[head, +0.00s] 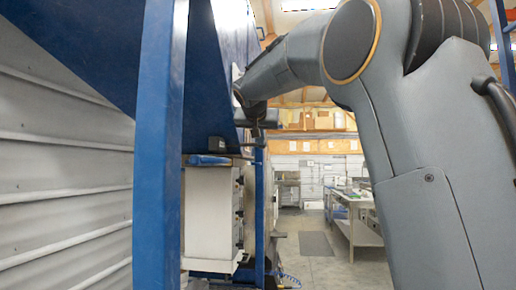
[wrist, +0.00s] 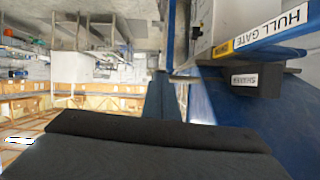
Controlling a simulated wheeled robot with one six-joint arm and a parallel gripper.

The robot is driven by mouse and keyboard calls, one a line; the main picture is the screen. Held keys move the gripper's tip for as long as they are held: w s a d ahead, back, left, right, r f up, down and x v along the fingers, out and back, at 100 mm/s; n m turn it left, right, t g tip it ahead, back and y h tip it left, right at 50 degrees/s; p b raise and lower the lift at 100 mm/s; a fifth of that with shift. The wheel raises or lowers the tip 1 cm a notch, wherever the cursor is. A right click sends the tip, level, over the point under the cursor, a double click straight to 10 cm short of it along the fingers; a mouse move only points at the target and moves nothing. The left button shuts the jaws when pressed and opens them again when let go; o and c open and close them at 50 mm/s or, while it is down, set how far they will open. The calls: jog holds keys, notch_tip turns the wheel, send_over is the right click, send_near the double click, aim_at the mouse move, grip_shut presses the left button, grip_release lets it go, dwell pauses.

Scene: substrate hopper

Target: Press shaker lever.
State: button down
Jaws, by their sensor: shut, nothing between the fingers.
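The shaker unit is a small dark box (wrist: 262,84) with a white "SHAKER" label, fixed to the blue hopper in the wrist view, which looks upside down. The shaker lever (wrist: 190,78) is a thin rod sticking out from the box's left side. In the head view the box (head: 217,145) sits under the blue hopper, with the lever (head: 246,144) pointing right. My gripper (head: 263,119) is shut and empty, just above the lever's outer end in the head view. The dark gripper (wrist: 160,130) fills the lower wrist view, apart from the lever. Contact is not visible.
A blue post (head: 160,150) stands in front at left, beside corrugated metal (head: 65,190). A pale cabinet (head: 210,215) stands below the box. A "HULL GATE" label (wrist: 270,29) is near the shaker box. A workbench (head: 355,210) and open floor lie behind.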

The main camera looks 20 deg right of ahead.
jog(key=shift+r+v, duration=0.2)
jog(key=shift+v, duration=1.95)
jog(key=shift+r, duration=0.15)
jog(key=shift+n+h, duration=0.5)
jog(key=shift+n, duration=0.3)
jog(key=r+p, duration=0.1)
jog(key=p, duration=0.3)
jog(key=r+p, duration=0.2)
jog(key=p, duration=0.1)
jog(key=a+r+p, duration=0.1)
jog(key=p, duration=0.3)
jog(key=shift+w+a+r+p, duration=0.1)
jog(key=shift+w+r+p, duration=0.15)
jog(key=shift+p, duration=0.1)
jog(key=shift+w+f, duration=0.1)
jog(key=p+x, duration=0.5)
jog(key=x, duration=0.5)
jog(key=shift+f, duration=0.15)
